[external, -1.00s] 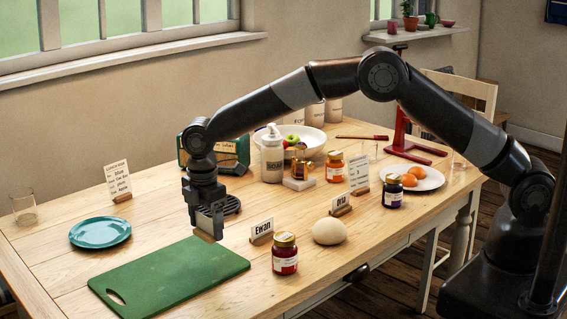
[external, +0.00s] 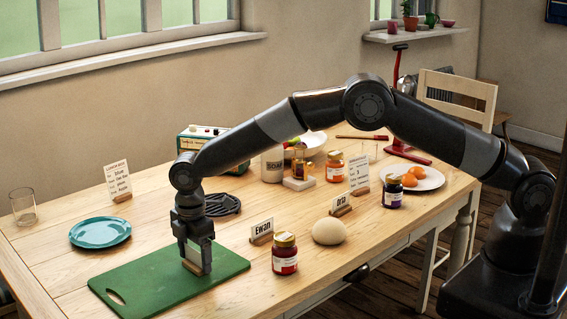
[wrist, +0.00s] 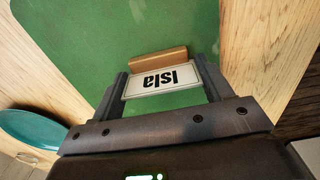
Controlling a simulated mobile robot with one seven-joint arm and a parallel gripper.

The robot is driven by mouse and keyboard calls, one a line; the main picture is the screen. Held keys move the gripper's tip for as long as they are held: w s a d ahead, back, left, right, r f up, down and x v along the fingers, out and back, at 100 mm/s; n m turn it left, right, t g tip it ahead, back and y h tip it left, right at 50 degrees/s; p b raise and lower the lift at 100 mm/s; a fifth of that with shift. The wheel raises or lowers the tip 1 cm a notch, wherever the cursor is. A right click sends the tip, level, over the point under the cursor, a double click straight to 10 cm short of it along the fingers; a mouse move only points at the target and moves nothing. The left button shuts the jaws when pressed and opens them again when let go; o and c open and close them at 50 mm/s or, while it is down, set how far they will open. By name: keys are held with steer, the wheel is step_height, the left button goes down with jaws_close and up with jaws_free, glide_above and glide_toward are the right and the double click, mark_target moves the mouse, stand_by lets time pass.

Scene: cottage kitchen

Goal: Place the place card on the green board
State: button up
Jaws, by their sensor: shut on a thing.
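The place card (wrist: 160,79), a white card marked "Isla" in a wooden foot, is between the fingers of my gripper (wrist: 165,92). My gripper (external: 196,262) is shut on it and points down over the right part of the green board (external: 150,283). In the external view the card (external: 197,256) is partly hidden by the fingers. Its wooden foot is at or just above the board's surface; I cannot tell if it touches. The green board also fills much of the wrist view (wrist: 100,40).
A teal plate (external: 100,232) lies behind the board. To the right are the "Ewan" card (external: 262,230), a dark red jar (external: 285,256) and a round dough ball (external: 329,231). A black trivet (external: 223,204) lies behind my gripper. The board's left part is clear.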

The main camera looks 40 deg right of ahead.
steer(key=o, duration=1)
steer(key=shift+f, duration=0.1)
steer(key=shift+c, duration=0.2)
step_height(320, 180, up, 12)
